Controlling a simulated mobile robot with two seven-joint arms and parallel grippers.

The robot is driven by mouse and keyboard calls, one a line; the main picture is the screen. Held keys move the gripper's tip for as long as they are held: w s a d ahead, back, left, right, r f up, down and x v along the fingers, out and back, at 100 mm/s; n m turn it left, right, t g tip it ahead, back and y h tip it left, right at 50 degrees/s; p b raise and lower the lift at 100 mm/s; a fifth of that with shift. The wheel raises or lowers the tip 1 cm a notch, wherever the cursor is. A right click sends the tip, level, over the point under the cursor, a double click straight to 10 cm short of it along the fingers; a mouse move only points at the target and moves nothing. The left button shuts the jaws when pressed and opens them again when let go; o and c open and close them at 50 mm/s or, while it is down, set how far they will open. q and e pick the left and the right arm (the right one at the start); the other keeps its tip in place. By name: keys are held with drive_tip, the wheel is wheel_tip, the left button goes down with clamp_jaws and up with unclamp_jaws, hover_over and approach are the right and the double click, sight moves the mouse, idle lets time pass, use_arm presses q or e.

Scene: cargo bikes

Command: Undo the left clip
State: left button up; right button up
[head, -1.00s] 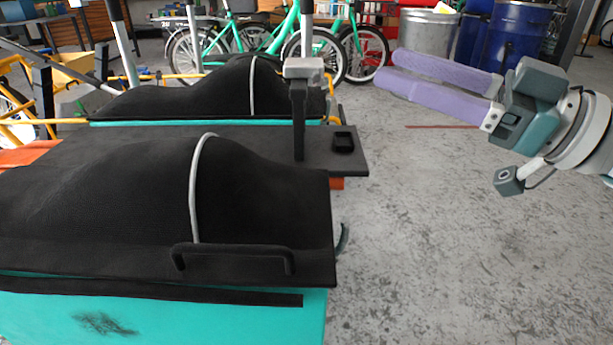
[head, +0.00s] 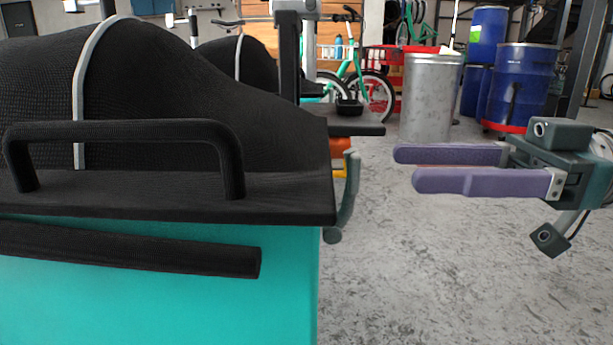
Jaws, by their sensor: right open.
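A teal cargo box (head: 150,300) with a black cover (head: 280,150) fills the left and front. A grey-green curved piece (head: 347,200) hangs by the box's right side, below the cover's edge. It may be a clip, but I cannot tell. No part is clearly the left clip. My right gripper (head: 404,167), with two long purple fingers, points left from the right side. It is open and empty, in front of the floor and apart from the box and the curved piece. My left gripper is out of view.
A black bar handle (head: 130,130) stands on the cover's near edge. A second black cover (head: 215,62) and a dark post (head: 289,55) are behind. A metal bin (head: 430,98) and blue drums (head: 520,85) stand at the back. The floor at right is clear.

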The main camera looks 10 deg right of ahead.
sight(359, 164)
drive_tip(key=b+x, duration=0.1)
drive_tip(key=x, duration=0.3)
drive_tip(key=shift+w+a+f, duration=0.1)
drive_tip(key=shift+a, duration=0.1)
drive_tip(key=shift+w+a+b, duration=0.15)
drive_tip(key=shift+a+b, duration=0.15)
drive_tip(key=shift+a, duration=0.15)
clamp_jaws()
idle(0.9)
